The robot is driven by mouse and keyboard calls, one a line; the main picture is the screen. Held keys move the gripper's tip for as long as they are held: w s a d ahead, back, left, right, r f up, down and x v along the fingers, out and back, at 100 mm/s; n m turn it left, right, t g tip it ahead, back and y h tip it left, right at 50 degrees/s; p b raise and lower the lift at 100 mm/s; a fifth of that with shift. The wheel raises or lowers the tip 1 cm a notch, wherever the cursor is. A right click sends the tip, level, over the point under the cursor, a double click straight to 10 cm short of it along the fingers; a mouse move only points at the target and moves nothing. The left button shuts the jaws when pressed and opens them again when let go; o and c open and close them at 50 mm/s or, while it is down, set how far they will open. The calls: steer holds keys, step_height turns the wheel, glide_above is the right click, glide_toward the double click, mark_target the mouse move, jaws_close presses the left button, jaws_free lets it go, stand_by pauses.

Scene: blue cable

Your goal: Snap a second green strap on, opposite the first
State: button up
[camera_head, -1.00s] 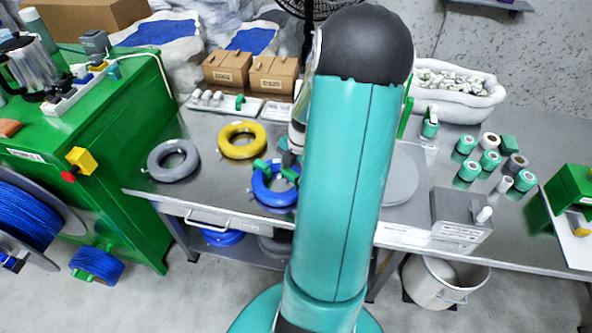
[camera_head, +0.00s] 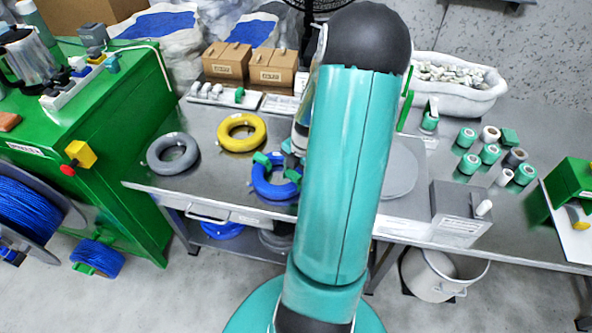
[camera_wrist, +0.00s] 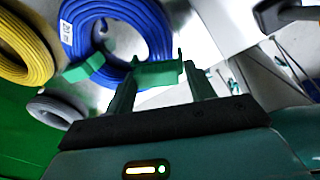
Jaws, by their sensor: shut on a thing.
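The blue cable coil (camera_head: 258,183) lies at the table's front edge, left of my arm. It also shows at the top of the wrist view (camera_wrist: 72,30). One green strap (camera_wrist: 85,68) sits around the coil's left side there; it also shows in the head view (camera_head: 262,159). My gripper (camera_wrist: 160,84) is shut on a second green strap (camera_wrist: 158,74), which overlaps the coil's near right rim. I cannot tell whether that strap is clipped around the cable. In the head view my arm hides most of the gripper; the second strap (camera_head: 293,175) shows by the coil.
A yellow coil (camera_head: 224,134) and a grey coil (camera_head: 160,165) lie to the left. Cardboard boxes (camera_head: 250,65) and a white tray (camera_head: 215,97) stand behind. A round grey disc (camera_head: 402,172) and a grey block-shaped device (camera_head: 458,212) are right of my arm.

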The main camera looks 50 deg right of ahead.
mark_target(298, 174)
steer(key=shift+s, duration=0.15)
steer(key=shift+f, duration=0.4)
stand_by(0.4)
steer(key=shift+d+f, duration=0.1)
steer(key=shift+f, duration=0.25)
steer(key=shift+f, duration=0.85)
stand_by(0.6)
steer(key=o, duration=1.2)
steer(key=shift+r, duration=3.5)
